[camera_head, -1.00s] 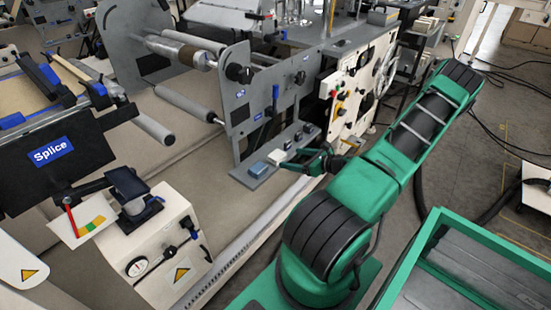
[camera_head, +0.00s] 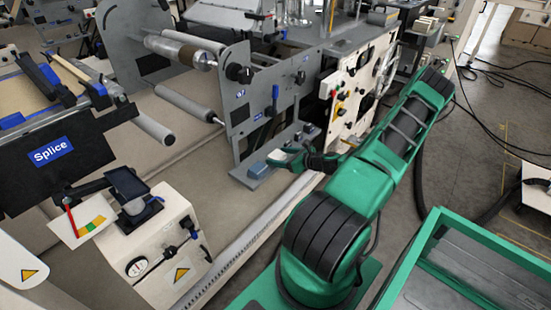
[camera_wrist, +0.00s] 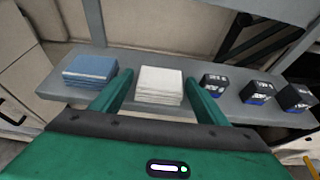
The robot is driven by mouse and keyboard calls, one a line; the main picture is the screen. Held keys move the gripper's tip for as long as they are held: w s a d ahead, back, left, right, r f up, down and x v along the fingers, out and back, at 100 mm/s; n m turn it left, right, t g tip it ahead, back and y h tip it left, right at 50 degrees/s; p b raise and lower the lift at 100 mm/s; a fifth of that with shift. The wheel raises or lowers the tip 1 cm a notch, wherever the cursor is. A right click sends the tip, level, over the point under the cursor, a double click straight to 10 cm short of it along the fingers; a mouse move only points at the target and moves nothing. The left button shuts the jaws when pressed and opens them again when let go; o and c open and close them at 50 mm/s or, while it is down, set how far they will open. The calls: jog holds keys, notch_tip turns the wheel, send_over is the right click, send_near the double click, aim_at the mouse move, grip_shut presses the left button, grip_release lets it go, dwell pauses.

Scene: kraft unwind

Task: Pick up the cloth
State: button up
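A folded white cloth (camera_wrist: 159,84) lies in a neat stack on a grey shelf (camera_wrist: 228,112) in the wrist view. My gripper (camera_wrist: 158,77) is open. Its two green fingers reach over the shelf, one on each side of the white stack, with a gap visible on both sides. I cannot tell how high the fingertips are above the shelf. A folded blue cloth stack (camera_wrist: 90,70) lies just left of the left finger. In the head view my gripper (camera_head: 284,158) is over the shelf and mostly hides the white cloth; the blue stack (camera_head: 259,169) shows beside it.
Several small black boxes (camera_wrist: 252,92) stand on the shelf to the right of the cloths. A grey machine upright (camera_wrist: 95,22) rises behind the shelf. The cream machine panel (camera_head: 345,105) is close to my arm. A green-rimmed bin (camera_head: 405,262) stands at lower right.

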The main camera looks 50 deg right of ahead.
jog(key=c, duration=0.8)
jog(key=shift+o, duration=0.2)
jog(key=shift+r, duration=0.15)
